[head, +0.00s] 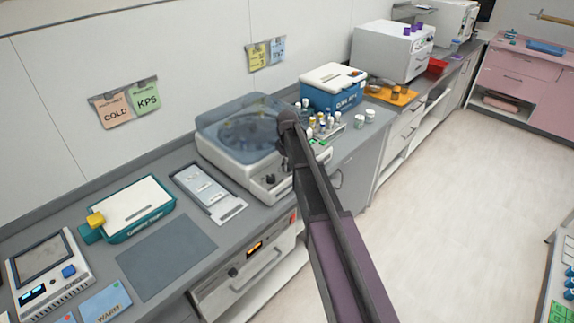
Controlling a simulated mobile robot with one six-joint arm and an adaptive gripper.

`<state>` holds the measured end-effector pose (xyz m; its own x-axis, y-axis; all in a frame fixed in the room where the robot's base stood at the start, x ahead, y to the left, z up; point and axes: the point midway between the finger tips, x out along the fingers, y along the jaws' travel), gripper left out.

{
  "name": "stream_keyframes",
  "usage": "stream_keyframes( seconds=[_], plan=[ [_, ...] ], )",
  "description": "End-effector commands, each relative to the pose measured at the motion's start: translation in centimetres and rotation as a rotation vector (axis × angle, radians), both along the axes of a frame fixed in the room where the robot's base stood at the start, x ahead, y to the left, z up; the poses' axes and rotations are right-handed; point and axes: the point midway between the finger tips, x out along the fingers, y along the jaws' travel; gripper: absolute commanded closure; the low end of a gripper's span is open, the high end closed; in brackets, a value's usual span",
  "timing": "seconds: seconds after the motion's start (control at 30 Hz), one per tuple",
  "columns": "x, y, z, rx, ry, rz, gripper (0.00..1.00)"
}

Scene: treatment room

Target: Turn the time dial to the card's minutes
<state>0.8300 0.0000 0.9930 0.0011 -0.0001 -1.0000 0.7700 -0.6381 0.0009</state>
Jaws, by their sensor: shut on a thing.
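The centrifuge (222,150) stands on the grey counter with its clear bluish lid down. Its light front panel carries a small dark knob (270,180); its markings are too small to read. Two cards, one yellow (258,56) and one blue (278,49), are in a wall holder behind the counter; their writing is too small to read. My dark and purple arm rises from the bottom of the head view and ends at a rounded joint in front of the centrifuge. It covers part of the front panel. My gripper cannot be made out, nor what it touches.
Several tubes and vials (326,122) stand right of the centrifuge, by a blue-and-white box (333,87). A flat grey tray (205,190), a teal box (137,208) and a display device (50,277) lie left. COLD (116,109) and KPS (145,96) cards hang left.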

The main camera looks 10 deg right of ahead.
Motion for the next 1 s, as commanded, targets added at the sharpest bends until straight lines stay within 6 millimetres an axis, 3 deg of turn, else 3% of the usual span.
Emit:
stream_keyframes(
  seconds=[1.0],
  plan=[
    [-0.14,0.06,-0.05,0.000,0.003,-0.500,1.00]
  ],
)
